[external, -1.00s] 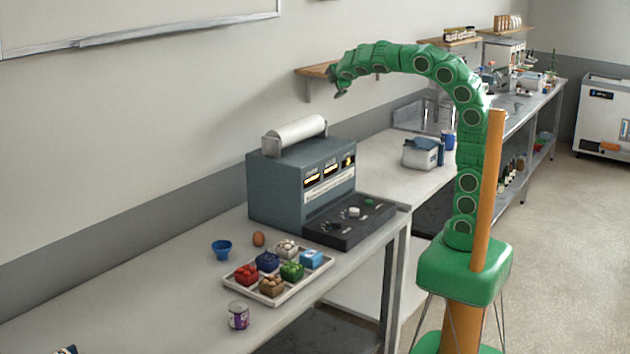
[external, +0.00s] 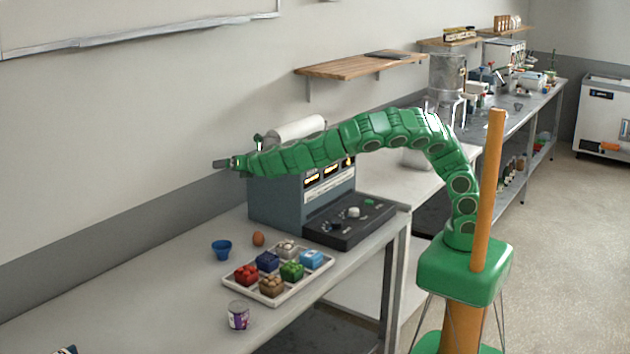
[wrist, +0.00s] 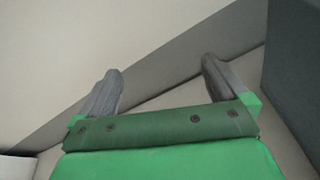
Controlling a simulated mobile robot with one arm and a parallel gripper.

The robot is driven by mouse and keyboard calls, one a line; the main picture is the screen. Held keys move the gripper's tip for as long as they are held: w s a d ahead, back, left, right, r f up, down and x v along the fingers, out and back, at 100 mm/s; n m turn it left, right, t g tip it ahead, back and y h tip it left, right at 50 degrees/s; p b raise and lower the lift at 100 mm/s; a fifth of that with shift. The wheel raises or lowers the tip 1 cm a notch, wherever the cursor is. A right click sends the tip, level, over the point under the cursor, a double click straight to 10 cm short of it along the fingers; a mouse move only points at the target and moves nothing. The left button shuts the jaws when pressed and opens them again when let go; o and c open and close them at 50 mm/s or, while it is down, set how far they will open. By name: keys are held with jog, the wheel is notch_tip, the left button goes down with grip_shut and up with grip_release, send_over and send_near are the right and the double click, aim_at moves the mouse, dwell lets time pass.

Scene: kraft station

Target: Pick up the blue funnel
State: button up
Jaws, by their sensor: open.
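The blue funnel (external: 221,249) is a small cup-like shape on the grey counter, left of the brown egg, in the external view. My gripper (external: 221,163) is in the air well above the funnel, in front of the wall. In the wrist view my gripper (wrist: 162,88) shows two grey fingers spread apart with nothing between them. The funnel does not show in the wrist view.
A brown egg (external: 258,239) sits close to the funnel's right. A white tray (external: 301,286) holds several coloured pieces, and a can (external: 238,315) stands in front. A grey machine (external: 275,197) with a roll stands behind.

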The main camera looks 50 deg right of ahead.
aim_at(221, 245)
jog(key=s+a+f+n, duration=0.2)
jog(key=s+a+f, duration=0.1)
jog(key=f, duration=0.4)
jog(key=s+a+f+n+y, duration=0.1)
jog(key=s+a+f+n, duration=0.1)
jog(key=s+a+f, duration=0.2)
jog(key=s+a+f+n+g, duration=0.1)
jog(key=s+a+f+n, duration=0.1)
jog(key=f, duration=0.7)
jog(key=shift+s+a+f+y, duration=0.2)
jog(key=shift+s+a, duration=0.25)
jog(key=shift+a, duration=0.2)
jog(key=shift+s+a+f+y, duration=0.1)
jog(key=shift+s+a+f, duration=0.1)
jog(key=shift+s+a, duration=0.3)
jog(key=shift+x, duration=3.95)
jog(key=shift+a+f, duration=0.1)
jog(key=shift+a, duration=0.05)
jog(key=shift+c, duration=0.5)
jog(key=c, duration=0.9)
